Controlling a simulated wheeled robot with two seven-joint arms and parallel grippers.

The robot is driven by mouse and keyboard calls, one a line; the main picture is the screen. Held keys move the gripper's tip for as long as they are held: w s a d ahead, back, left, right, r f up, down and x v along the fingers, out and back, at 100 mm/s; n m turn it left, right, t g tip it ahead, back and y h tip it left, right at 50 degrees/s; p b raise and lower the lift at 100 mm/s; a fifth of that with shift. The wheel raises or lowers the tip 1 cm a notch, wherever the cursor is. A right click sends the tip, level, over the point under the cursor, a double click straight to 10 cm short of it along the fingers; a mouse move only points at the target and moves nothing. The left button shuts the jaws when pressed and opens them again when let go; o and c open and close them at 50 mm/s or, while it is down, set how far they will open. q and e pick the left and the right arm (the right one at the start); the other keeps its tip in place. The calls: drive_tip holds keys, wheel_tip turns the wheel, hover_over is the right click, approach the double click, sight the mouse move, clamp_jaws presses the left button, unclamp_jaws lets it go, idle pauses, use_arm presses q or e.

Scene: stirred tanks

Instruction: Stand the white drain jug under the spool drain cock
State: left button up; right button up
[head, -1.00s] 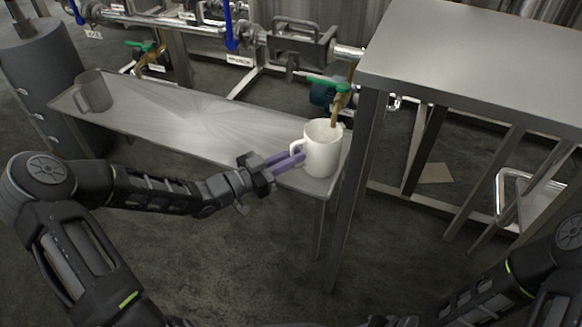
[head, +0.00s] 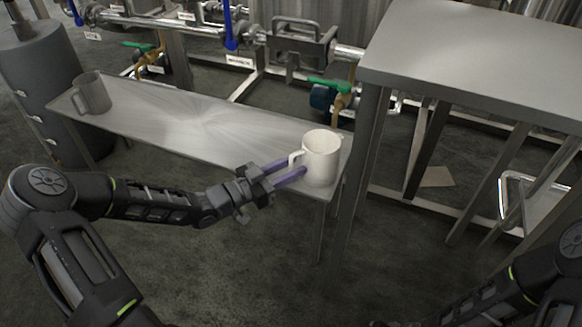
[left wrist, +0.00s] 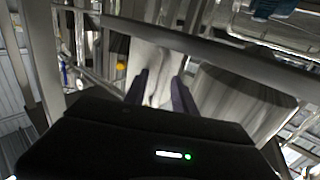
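The white drain jug (head: 321,160) is upright at the right end of the low metal bench, near its front edge, with its handle to the left. The brass drain cock (head: 338,106) with a green lever (head: 328,86) is just behind and above its rim; I cannot tell whether the outlet is over the mouth. My left gripper (head: 289,168) has its purple fingers spread on either side of the jug's handle. In the left wrist view the fingers (left wrist: 160,85) are apart, with a pale surface between them. My right gripper is out of view; only its arm shows.
The low bench (head: 200,125) is mostly clear. A grey jug (head: 92,94) stands at its left end. A taller metal table (head: 470,60) stands close on the right. Pipework with a blue-handled valve (head: 230,30) runs behind the bench.

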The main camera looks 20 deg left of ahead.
use_arm(q)
drive_tip(key=shift+r, duration=0.15)
drive_tip(key=p+v, duration=0.4)
drive_tip(key=v, duration=0.8)
